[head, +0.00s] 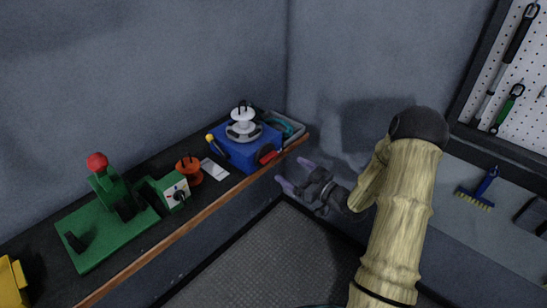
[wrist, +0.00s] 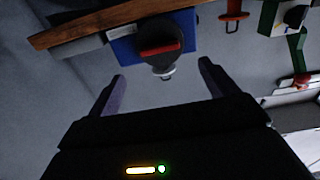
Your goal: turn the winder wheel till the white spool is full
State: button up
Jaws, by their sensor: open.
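The white spool (head: 243,118) stands upright on top of the blue winder box (head: 237,149) at the far end of the bench, with a dark wire loop at its top. How much is wound on it is too small to tell. The winder wheel (head: 266,154), dark with a red bar, is on the box's front side. In the wrist view, which looks upside down, the wheel (wrist: 160,48) lies ahead between my fingers, and part of the white spool (wrist: 163,72) shows past it. My gripper (head: 292,172) is open and empty, apart from the wheel, off the bench's front edge.
An orange-red spool (head: 188,171), a white card (head: 214,169), a green device with a dial (head: 174,192) and a green stand with a red knob (head: 97,161) line the bench. A grey tray (head: 287,125) lies behind the winder. Open floor (head: 265,250) lies in front.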

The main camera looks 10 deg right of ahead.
aim_at(272, 158)
jog(key=p+x, duration=0.1)
jog(key=x, duration=0.7)
jog(key=shift+w+a, duration=0.2)
jog(key=shift+w, duration=0.1)
jog(key=c, duration=0.6)
